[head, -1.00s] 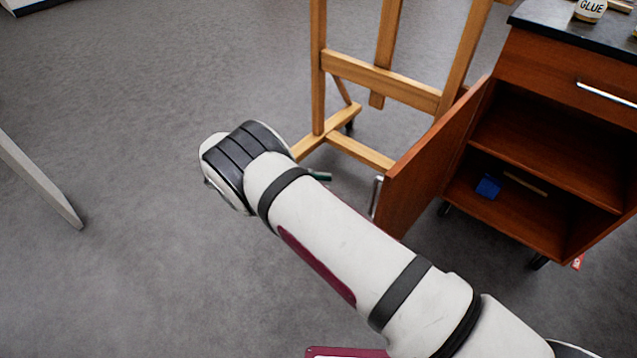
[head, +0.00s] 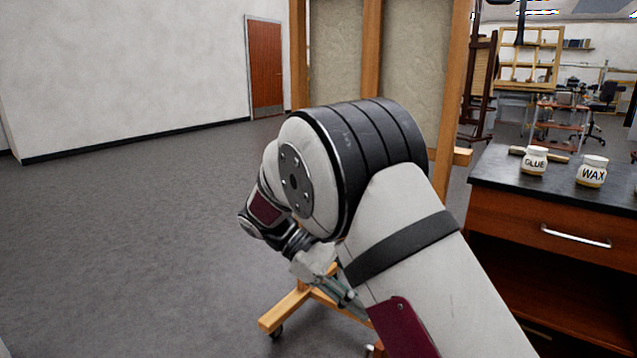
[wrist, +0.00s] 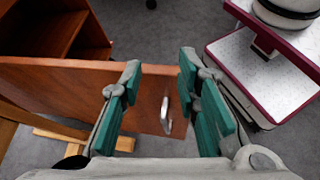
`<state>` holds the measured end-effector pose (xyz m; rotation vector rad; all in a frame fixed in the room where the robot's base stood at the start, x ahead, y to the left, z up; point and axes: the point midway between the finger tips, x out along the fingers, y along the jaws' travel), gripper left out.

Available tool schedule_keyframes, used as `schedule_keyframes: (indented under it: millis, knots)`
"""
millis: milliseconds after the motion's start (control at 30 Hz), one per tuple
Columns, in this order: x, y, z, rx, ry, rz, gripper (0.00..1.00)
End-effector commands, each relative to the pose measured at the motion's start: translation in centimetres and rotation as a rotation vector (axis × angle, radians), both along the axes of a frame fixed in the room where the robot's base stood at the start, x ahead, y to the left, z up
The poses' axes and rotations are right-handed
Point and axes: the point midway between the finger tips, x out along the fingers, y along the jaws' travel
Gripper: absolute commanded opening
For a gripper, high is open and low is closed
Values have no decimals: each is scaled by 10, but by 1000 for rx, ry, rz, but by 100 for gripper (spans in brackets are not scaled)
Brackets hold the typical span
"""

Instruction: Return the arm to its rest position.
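My arm (head: 400,220) is raised and folded across the middle of the head view. My gripper (wrist: 160,70) is open in the wrist view, its two green-padded fingers apart and nothing between them that I can see held. In the head view my gripper (head: 345,295) hangs below the wrist and is partly hidden behind my arm. The open cabinet door (wrist: 60,85) and its metal handle (wrist: 166,115) show beyond the fingers. I cannot tell the exact gap to them.
A wooden easel (head: 298,55) stands behind my arm. A cabinet (head: 500,210) at the right bears a glue jar (head: 534,160) and a wax jar (head: 591,171). Floor at the left (head: 120,230) is clear. A white wall and a brown door (head: 265,65) stand farther back.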

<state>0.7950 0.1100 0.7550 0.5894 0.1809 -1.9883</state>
Motion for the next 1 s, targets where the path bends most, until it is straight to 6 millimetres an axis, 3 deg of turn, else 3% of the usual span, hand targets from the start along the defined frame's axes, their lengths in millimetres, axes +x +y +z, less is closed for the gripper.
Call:
schedule_keyframes:
  millis: [33, 200, 500, 767, 1000]
  knots:
    - [-8, -12, 17, 38, -30, -39, 30]
    - [-40, -43, 55, 148, -127, -154, 30]
    - [-112, -88, 102, 321, -314, -356, 30]
    - [-185, -111, 120, 449, -491, -533, 30]
    - [-251, -118, 115, 549, -663, -693, 30]
